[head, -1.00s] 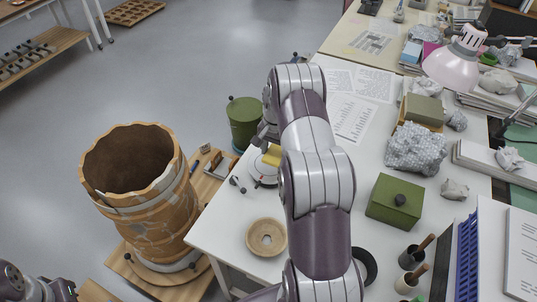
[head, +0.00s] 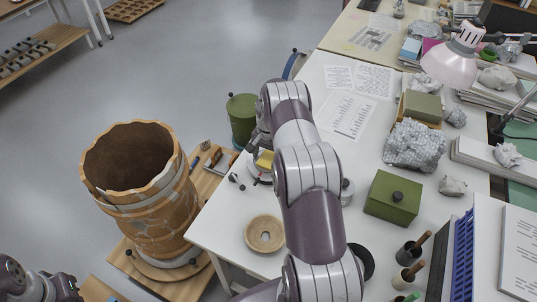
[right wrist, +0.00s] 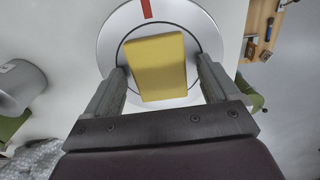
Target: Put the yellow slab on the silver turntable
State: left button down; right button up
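The yellow slab (right wrist: 157,68) appears to lie flat on the silver turntable (right wrist: 109,48), inside its dark ring, slightly turned. My right gripper (right wrist: 161,70) is open around the slab, one finger on each side. A gap shows between the slab and the right-hand finger; the left-hand finger is very close to the slab's edge. In the head view the slab (head: 264,160) shows at the left of my right arm, over the partly hidden turntable. My left arm shows only in the lower left corner of the head view, without its fingers.
A wooden ring-shaped dish (head: 265,234) lies in front of the turntable on the white table. A green box (head: 392,198) stands at the right. A big reassembled pot (head: 140,190) stands on a wooden stand beyond the table's left edge. A green canister (head: 242,117) stands behind.

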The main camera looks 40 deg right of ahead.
jog(key=shift+r, duration=0.35)
notch_tip(320, 180, up, 11)
jog(key=b, duration=0.2)
jog(key=s+a+r+n, duration=0.3)
jog(key=a, duration=0.5)
jog(key=s+a+r+n, duration=0.3)
jog(key=s+a+n, duration=0.1)
jog(key=a, duration=0.3)
jog(key=s+a+n+t, duration=0.1)
jog(key=s+a+n, duration=0.4)
jog(key=s+a, duration=0.4)
jog(key=s, duration=0.5)
jog(key=shift+r+n, duration=0.3)
jog(key=shift+n, duration=0.1)
